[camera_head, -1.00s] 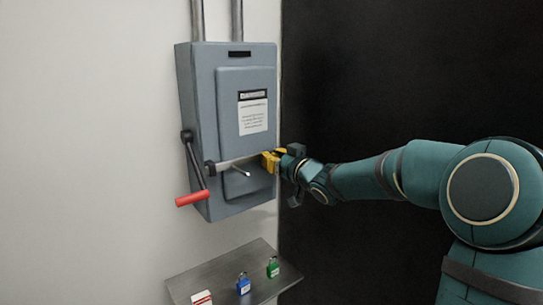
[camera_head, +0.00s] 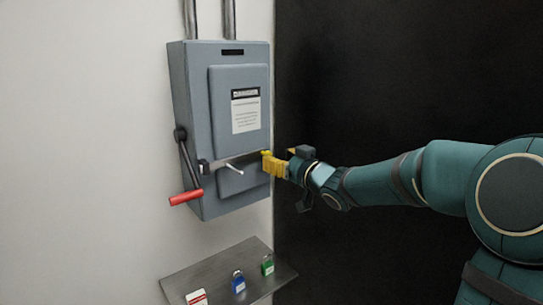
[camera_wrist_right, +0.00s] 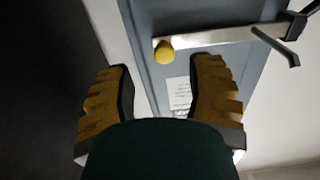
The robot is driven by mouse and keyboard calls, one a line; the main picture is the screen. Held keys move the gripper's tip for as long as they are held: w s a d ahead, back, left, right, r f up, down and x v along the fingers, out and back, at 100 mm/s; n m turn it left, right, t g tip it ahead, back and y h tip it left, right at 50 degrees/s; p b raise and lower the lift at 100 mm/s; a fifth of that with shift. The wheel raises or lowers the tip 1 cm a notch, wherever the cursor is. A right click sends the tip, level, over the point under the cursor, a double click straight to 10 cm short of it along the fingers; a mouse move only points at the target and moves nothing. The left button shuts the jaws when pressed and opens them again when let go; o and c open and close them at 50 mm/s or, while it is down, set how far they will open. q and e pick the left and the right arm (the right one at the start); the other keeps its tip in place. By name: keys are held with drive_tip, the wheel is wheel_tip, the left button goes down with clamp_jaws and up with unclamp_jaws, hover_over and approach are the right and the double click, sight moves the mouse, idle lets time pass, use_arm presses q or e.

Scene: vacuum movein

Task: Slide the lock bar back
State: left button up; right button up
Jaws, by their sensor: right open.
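In the right wrist view the lock bar (camera_wrist_right: 222,35) ends near a round yellow knob (camera_wrist_right: 164,51). My right gripper (camera_head: 281,160) is at the box's right edge, beside the bar's right end. Its yellow fingers (camera_wrist_right: 160,85) are spread apart with nothing between them, and the knob shows just beyond their tips. In the head view the fingers partly hide the knob. My left gripper is in neither view.
A lever with a red grip (camera_head: 186,197) hangs on the box's left side. A short metal rod (camera_head: 235,169) sticks out by the bar. Below, a metal shelf (camera_head: 215,275) holds a blue padlock (camera_head: 238,284), a green padlock (camera_head: 267,266) and a red-and-white item (camera_head: 197,298).

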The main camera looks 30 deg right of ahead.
drive_tip(key=s, duration=0.7)
drive_tip(key=shift+s+d, duration=0.3)
